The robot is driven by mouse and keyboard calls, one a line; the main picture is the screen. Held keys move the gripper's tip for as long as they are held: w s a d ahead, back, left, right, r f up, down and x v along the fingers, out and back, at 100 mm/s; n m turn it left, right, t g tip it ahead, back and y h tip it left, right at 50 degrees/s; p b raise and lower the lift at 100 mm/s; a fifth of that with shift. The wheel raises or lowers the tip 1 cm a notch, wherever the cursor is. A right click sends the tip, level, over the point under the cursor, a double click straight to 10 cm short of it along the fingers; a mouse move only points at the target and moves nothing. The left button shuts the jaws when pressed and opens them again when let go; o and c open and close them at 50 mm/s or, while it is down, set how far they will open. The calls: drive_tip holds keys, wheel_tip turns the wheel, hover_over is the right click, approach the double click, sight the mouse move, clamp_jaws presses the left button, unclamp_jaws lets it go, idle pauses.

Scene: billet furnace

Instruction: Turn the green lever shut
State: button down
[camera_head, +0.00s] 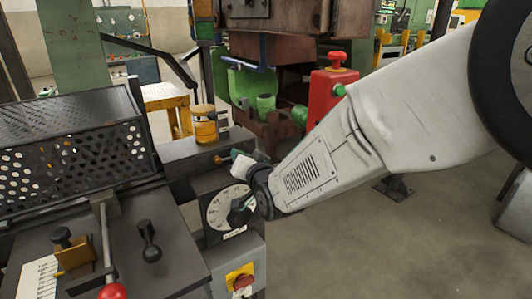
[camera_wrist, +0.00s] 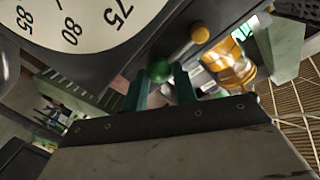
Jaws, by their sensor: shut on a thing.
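The green lever shows as a round green knob (camera_wrist: 159,71) in the wrist view, at the ends of my fingers and below the dial's edge. My gripper (camera_wrist: 165,86) has its two teal fingers on either side of the knob and is shut on it. In the head view my gripper (camera_head: 238,157) is beside the dark machine block, just above the round dial. The lever cannot be made out there, and its shaft is mostly hidden in both views.
A white dial (camera_head: 227,210) sits just below my wrist, close to it; it also looms large in the wrist view (camera_wrist: 75,20). A yellow cylinder (camera_head: 205,125) and a brass-tipped rod (camera_wrist: 200,34) are near my fingers. A red post (camera_head: 328,95) stands behind my arm.

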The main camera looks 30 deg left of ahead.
drive_tip(key=shift+s+a+f, duration=0.15)
drive_tip(key=shift+s+f, duration=0.1)
drive_tip(key=shift+f, duration=0.15)
drive_tip(key=c, duration=1.1)
unclamp_jaws()
drive_tip(key=shift+w, duration=0.1)
drive_tip(key=shift+r, duration=0.1)
drive_tip(key=v, duration=0.7)
drive_tip(key=shift+s+d, duration=0.25)
drive_tip(key=shift+d, duration=0.05)
